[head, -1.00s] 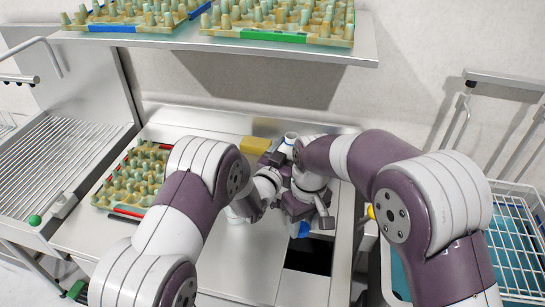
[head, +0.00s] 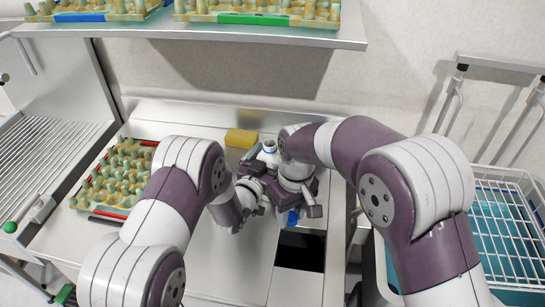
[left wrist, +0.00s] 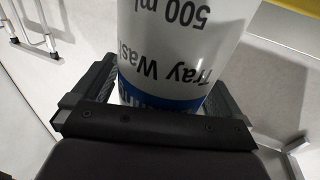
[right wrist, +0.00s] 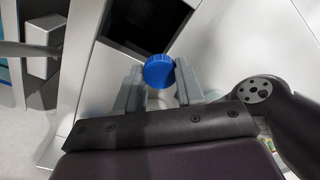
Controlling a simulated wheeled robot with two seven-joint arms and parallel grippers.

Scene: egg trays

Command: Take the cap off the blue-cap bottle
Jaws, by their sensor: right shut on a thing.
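The white bottle (left wrist: 165,50) fills the space between my left gripper's fingers (left wrist: 165,95) in the left wrist view; its label reads upside down there. A blue band shows near the palm. My left gripper (head: 250,195) is shut on it. A pale round end of what looks like the bottle (head: 268,147) shows behind the grippers in the head view. My right gripper (right wrist: 158,80) is shut on the blue cap (right wrist: 158,70), which also shows below it in the head view (head: 292,217).
A yellow sponge (head: 241,138) lies behind the grippers. An egg tray with a red edge (head: 110,214) is on the left of the table. A dark opening (head: 300,252) is in front. A shelf (head: 200,34) with egg trays is above; a white wire basket (head: 510,215) stands right.

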